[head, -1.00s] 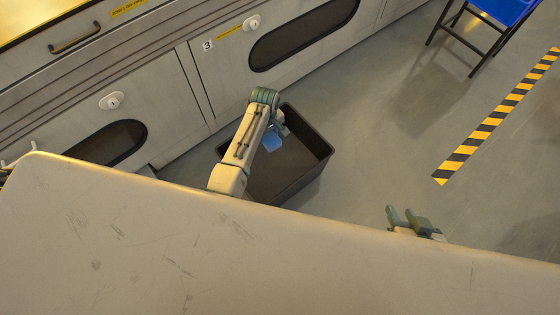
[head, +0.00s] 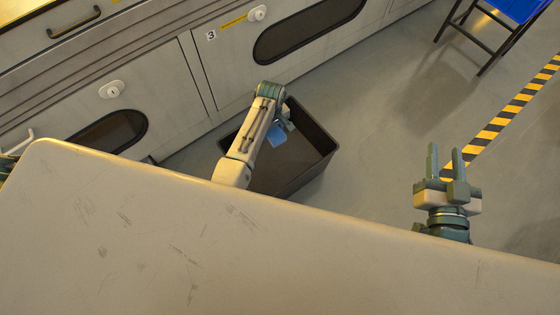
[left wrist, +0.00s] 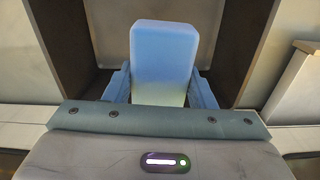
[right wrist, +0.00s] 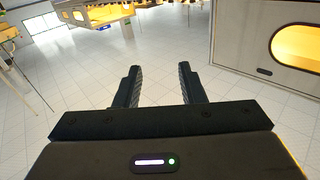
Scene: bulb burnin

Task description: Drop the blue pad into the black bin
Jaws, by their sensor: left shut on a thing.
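The blue pad (head: 277,136) hangs from my left gripper (head: 285,124), over the black bin (head: 321,165) in the head view. In the left wrist view the pad (left wrist: 164,62) stands between the two fingers of my left gripper (left wrist: 163,88), which are shut on it, with the bin's dark walls (left wrist: 68,45) around it. The bin stands on the floor against the cabinets; its near side is partly hidden by my left arm. My right gripper (head: 446,165) is open and empty at the right of the head view; its parted fingers (right wrist: 159,88) show in the right wrist view.
Grey cabinets (head: 175,85) with oval windows line the back. A large beige surface (head: 200,240) fills the foreground. A blue-topped stand (head: 515,10) is at the upper right, and yellow-black tape (head: 510,110) crosses the open floor.

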